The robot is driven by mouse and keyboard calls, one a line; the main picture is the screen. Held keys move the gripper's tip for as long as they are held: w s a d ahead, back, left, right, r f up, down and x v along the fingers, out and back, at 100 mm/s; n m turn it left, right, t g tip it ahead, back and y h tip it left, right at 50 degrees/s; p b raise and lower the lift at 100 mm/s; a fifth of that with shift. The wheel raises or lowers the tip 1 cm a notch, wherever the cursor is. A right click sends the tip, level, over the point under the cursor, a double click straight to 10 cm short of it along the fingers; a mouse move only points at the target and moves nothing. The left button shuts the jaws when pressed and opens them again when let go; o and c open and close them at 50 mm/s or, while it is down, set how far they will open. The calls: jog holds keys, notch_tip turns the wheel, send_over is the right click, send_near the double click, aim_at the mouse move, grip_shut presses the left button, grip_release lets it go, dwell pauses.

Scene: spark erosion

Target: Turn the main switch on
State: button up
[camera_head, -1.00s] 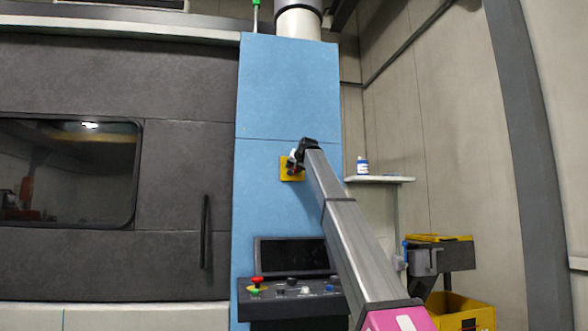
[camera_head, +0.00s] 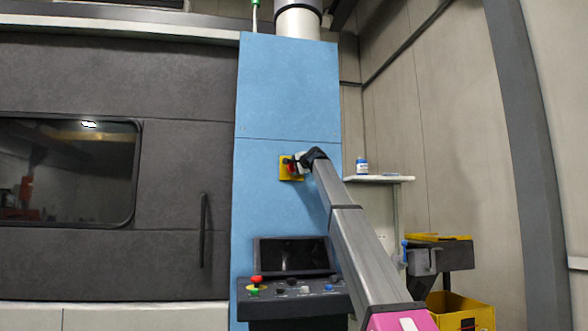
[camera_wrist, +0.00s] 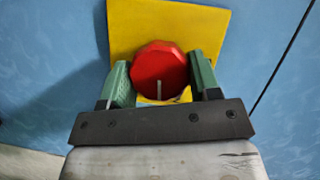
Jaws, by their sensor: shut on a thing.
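The main switch is a red faceted knob (camera_wrist: 160,68) on a yellow plate (camera_wrist: 122,30), fixed to the blue cabinet panel. In the wrist view a pale mark shows on the lower part of the knob. In the head view the yellow plate (camera_head: 285,170) is left of my wrist, and a bit of the red knob (camera_head: 291,167) shows. My gripper (camera_wrist: 160,80) has its green fingers on either side of the knob and is shut on it. The plate looks slightly tilted in the wrist view. Part of the plate is hidden behind my gripper.
Below the switch a control console (camera_head: 295,290) with a dark screen and several coloured buttons juts out. A shelf (camera_head: 380,179) with a small bottle (camera_head: 362,165) is to the right. A yellow bin (camera_head: 462,308) stands at lower right. The dark machine door (camera_head: 170,180) is at left.

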jog(key=shift+m, duration=0.5)
jog(key=shift+t, duration=0.3)
jog(key=o, duration=0.9)
jog(key=shift+d, duration=0.1)
jog(key=v, duration=1)
jog(key=shift+s+d, duration=0.25)
jog(key=shift+d, duration=0.05)
